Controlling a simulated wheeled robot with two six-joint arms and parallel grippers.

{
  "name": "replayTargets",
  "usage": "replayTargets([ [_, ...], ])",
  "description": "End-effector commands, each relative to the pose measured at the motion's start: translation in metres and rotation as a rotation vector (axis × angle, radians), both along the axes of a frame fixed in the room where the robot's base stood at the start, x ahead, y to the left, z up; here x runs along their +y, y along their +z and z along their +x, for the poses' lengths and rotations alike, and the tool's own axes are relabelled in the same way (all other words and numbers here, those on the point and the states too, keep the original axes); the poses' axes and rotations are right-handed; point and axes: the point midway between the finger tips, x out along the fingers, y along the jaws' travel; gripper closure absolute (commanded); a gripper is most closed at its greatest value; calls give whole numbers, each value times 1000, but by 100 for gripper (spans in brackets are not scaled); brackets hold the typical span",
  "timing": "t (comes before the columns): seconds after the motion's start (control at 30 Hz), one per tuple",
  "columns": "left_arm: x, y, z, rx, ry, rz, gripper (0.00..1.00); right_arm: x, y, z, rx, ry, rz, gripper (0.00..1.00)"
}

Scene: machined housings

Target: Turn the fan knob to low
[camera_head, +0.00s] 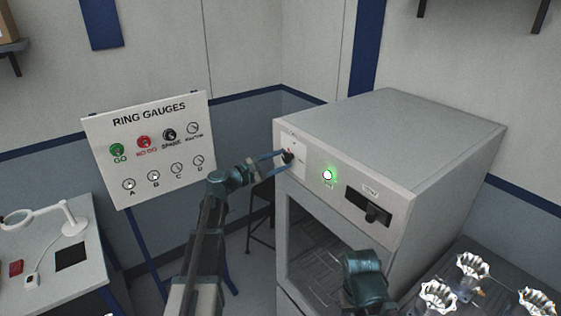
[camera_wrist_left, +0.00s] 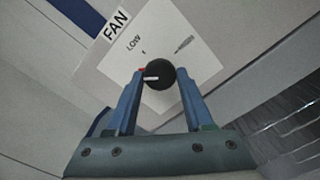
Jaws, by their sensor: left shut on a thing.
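The fan knob (camera_head: 288,156) is a small black knob on a white plate at the upper left of the grey oven's front. In the left wrist view the knob (camera_wrist_left: 161,74) sits between my fingertips. Its white pointer line points left, toward a small red mark partly hidden by a finger. The LOW label (camera_wrist_left: 134,43) is above and left of the knob, and the FAN label (camera_wrist_left: 116,24) is farther up. My left gripper (camera_head: 283,157) is shut on the knob. My right wrist (camera_head: 365,272) shows low in the head view, its fingers hidden.
The oven (camera_head: 400,130) has a green-lit button (camera_head: 327,175) and a black switch (camera_head: 375,212) right of the knob. Metal handwheels (camera_head: 473,268) stand at lower right. A ring gauge board (camera_head: 150,150) stands left of my left arm. A table with a lamp (camera_head: 70,215) is far left.

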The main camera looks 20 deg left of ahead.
Motion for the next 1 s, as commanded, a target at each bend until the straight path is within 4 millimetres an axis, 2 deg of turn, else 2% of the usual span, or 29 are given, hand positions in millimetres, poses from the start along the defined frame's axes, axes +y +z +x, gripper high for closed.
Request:
replayTargets([
  [0.6,0,-1,-1,-349,-1,449,100,0,0,0,0,0,0,40],
  [1.0,0,-1,-1,-494,-1,636,100,0,0,0,0,0,0,40],
])
